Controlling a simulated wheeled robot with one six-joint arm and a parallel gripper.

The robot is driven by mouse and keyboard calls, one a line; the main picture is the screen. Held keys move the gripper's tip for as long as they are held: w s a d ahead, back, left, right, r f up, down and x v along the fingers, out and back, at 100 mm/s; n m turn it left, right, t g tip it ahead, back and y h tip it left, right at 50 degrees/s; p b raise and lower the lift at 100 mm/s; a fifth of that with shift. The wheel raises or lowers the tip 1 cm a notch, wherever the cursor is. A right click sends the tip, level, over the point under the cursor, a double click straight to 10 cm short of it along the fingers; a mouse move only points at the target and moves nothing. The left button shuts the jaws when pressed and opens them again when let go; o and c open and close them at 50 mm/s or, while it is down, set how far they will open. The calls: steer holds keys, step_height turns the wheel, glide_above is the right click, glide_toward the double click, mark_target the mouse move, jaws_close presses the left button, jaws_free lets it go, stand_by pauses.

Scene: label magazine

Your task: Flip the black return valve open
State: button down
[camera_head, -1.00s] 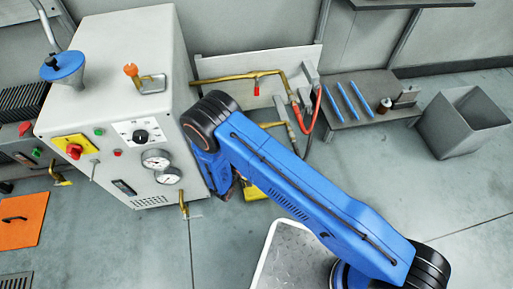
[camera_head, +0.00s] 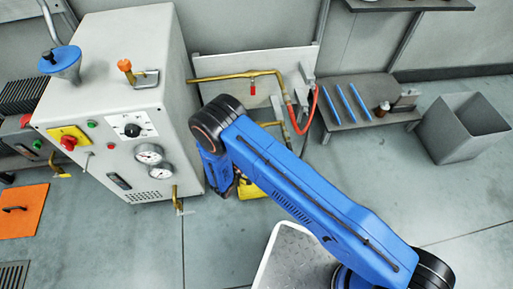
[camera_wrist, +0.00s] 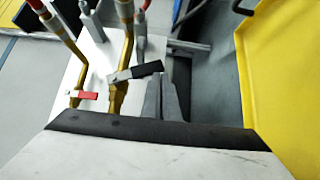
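The black return valve lever (camera_wrist: 137,72) shows in the wrist view. It sits on a brass pipe (camera_wrist: 119,92) and lies across it, slightly tilted, with its right end higher. My gripper (camera_wrist: 161,78) points up the wrist view from below. Its two grey fingers are close together and look shut, with nothing seen between them. Their tips are right by the lever's right end; I cannot tell whether they touch it. In the head view my blue arm hides the gripper and the black lever.
A red lever (camera_wrist: 83,95) is on the brass pipe to the left, also seen in the head view (camera_head: 253,88). A yellow surface (camera_wrist: 285,70) stands close on the right in the wrist view. A grey machine cabinet (camera_head: 110,95) stands left of my arm.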

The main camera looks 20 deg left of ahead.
steer(key=w+d+r+n+t, duration=0.2)
steer(key=w+d+r+n, duration=0.1)
steer(key=d, duration=0.3)
steer(key=shift+w+t, duration=0.4)
stand_by(0.4)
steer(key=shift+d+r+n, duration=0.15)
steer(key=shift+r+n, duration=0.05)
steer(key=shift+n, duration=0.2)
stand_by(0.4)
stand_by(0.4)
